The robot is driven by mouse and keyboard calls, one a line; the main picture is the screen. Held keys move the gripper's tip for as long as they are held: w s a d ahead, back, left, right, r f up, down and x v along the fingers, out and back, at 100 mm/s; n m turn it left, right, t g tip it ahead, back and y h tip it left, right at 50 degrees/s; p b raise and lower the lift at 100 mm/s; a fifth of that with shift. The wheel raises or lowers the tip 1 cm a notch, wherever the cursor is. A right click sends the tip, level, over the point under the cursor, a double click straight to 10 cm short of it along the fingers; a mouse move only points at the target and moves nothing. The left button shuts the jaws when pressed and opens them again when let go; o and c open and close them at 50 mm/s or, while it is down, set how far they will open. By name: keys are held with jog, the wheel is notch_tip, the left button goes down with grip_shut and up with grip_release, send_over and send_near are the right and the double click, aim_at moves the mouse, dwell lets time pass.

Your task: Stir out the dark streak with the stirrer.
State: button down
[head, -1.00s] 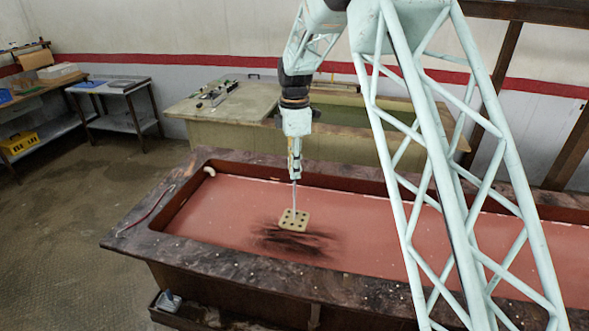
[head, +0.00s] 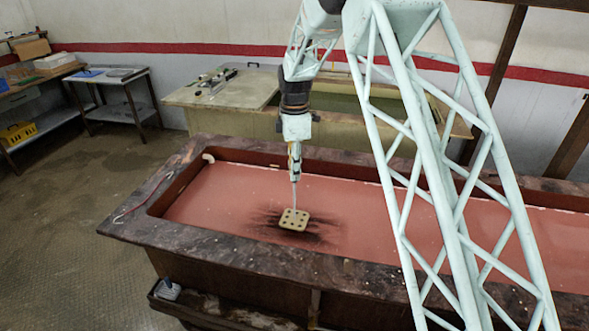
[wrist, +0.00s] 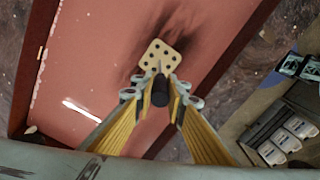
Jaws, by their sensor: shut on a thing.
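The stirrer has a pale yellow square plate with several holes (head: 294,219) on a thin upright rod. My gripper (head: 295,160) is shut on its dark handle (wrist: 160,92), above the vat. The plate lies at the surface of the red liquid, over the dark streak (head: 312,239). The streak spreads around the plate, darkest on its near side and fainter to its right. In the wrist view the plate (wrist: 160,54) shows beyond my fingertips, with part of the streak (wrist: 203,28) beside it. The plate hides part of the streak.
The long vat has a dark, worn rim (head: 215,258) raised above the liquid. Open red liquid lies left and right of the streak. A second, pale tank (head: 215,118) stands behind. A work table (head: 112,77) and a shelf with a yellow crate (head: 17,135) stand at the left.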

notch_tip(320, 180, down, 8)
jog(key=b, duration=0.3)
jog(key=shift+r, duration=0.25)
jog(key=shift+d, duration=0.15)
dwell(0.5)
jog(key=s+d+b, duration=0.1)
jog(key=s+d, duration=0.1)
jog(key=d, duration=0.7)
jog(key=shift+d+b, duration=0.3)
jog(key=shift+b, duration=0.05)
jog(key=shift+a, duration=0.15)
jog(key=w+a+p, duration=0.1)
jog(key=w+a, duration=0.1)
jog(key=a, duration=0.7)
jog(key=w+a+p, duration=0.1)
jog(key=w+a, duration=0.1)
jog(key=a, duration=0.8)
jog(key=shift+a+p, duration=0.2)
jog(key=shift+p, duration=0.15)
dwell(0.5)
